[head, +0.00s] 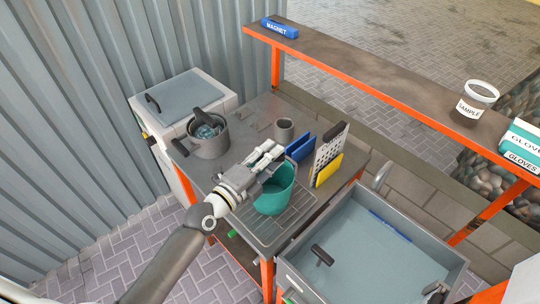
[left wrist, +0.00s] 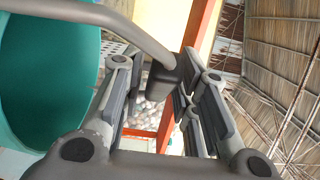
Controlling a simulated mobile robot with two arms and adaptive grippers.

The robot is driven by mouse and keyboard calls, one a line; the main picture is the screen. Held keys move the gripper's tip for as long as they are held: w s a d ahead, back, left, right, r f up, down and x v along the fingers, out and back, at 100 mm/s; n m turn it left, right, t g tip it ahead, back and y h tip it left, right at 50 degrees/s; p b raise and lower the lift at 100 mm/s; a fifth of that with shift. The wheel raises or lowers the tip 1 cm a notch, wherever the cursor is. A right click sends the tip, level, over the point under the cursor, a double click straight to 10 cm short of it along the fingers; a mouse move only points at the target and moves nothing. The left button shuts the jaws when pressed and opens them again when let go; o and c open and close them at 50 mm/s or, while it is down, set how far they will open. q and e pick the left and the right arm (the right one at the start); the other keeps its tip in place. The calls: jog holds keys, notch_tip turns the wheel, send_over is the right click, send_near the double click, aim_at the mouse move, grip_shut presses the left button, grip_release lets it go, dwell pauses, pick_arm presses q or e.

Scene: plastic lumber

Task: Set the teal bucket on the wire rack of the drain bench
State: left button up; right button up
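The teal bucket (head: 274,200) is over the ribbed wire rack (head: 292,217) of the drain bench, left of the sink. I cannot tell whether its base touches the rack. In the left wrist view the bucket (left wrist: 40,75) fills the left side. Its grey bail handle (left wrist: 130,28) arches to a dark grip between my fingers. My left gripper (head: 268,157) is above the bucket's rim and appears shut on that handle grip, with the fingers (left wrist: 163,85) on either side of it. The gripper hides part of the rim.
A grey pot (head: 208,143) and a cup (head: 285,130) stand behind on the bench. Blue, perforated and yellow boards (head: 327,168) stand upright right of the bucket. The water-filled sink (head: 365,240) is at the right. A raised shelf (head: 385,78) runs behind.

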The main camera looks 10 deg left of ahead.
pick_arm(q)
jog(key=shift+o, duration=0.5)
jog(key=shift+r, duration=0.15)
jog(key=shift+s+a, duration=0.2)
jog(key=shift+s, duration=0.1)
jog(key=b+v, duration=0.3)
jog(key=v, duration=0.8)
jog(key=shift+s, duration=0.15)
